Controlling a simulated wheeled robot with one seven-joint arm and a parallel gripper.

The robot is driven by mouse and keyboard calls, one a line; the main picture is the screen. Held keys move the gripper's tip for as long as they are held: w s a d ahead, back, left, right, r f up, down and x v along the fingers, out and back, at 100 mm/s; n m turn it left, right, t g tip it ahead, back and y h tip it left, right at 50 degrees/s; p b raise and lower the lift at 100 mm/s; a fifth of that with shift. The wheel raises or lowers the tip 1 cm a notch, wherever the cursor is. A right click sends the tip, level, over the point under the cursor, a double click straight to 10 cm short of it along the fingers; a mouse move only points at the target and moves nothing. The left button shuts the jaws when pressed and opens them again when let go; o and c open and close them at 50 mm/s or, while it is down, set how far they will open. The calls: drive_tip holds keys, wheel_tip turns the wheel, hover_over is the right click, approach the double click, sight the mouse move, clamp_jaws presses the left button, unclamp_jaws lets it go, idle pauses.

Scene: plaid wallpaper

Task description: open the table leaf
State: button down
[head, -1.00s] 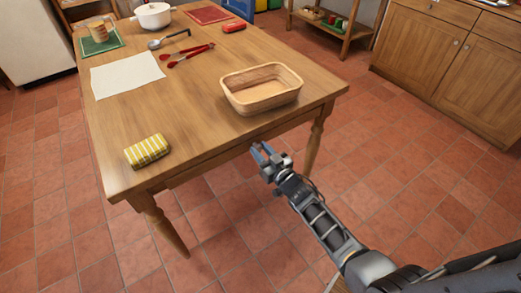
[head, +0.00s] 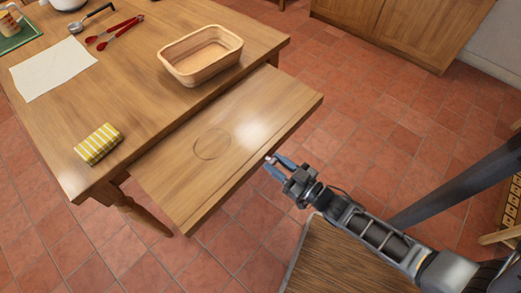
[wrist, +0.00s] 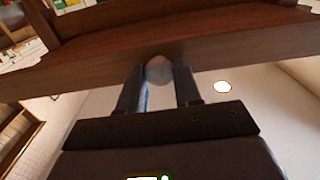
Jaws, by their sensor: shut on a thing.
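The wooden table leaf (head: 250,112) is drawn out from under the near side of the wooden table (head: 120,75). It lies flat, a little below the tabletop, with a round mark on its surface. My gripper (head: 271,163) is at the middle of the leaf's outer edge. In the head view the knob is mostly hidden by the fingers.
A woven basket (head: 201,55) stands on the tabletop near the leaf. A white cloth (head: 52,69) and red tongs (head: 114,32) lie farther back. A brown mat (head: 345,262) is on the tiled floor below my arm.

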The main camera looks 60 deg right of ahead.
drive_tip(key=shift+v, duration=1.2)
drive_tip(key=c, duration=0.8)
unclamp_jaws()
drive_tip(key=shift+b+v, duration=0.75)
drive_tip(key=shift+v, duration=3.15)
drive_tip(key=shift+r, duration=0.1)
drive_tip(key=a+r+n+g+y, duration=0.1)
drive_tip(key=a+r, duration=0.3)
drive_tip(key=r, duration=0.4)
drive_tip(key=s+a+r+n+y, duration=0.1)
drive_tip(key=a+r, duration=0.3)
drive_tip(key=r, duration=0.5)
drive_tip(key=s+a+r+n+g+y, duration=0.1)
drive_tip(key=a+r+y, duration=0.2)
drive_tip(key=r, duration=0.5)
drive_tip(key=shift+s+a+r+g, duration=0.1)
drive_tip(key=shift+a+g, duration=0.05)
drive_tip(key=shift+a, duration=0.3)
drive_tip(key=shift+a+r+g, duration=0.1)
drive_tip(key=shift+a+g, duration=0.05)
drive_tip(key=shift+a, duration=0.3)
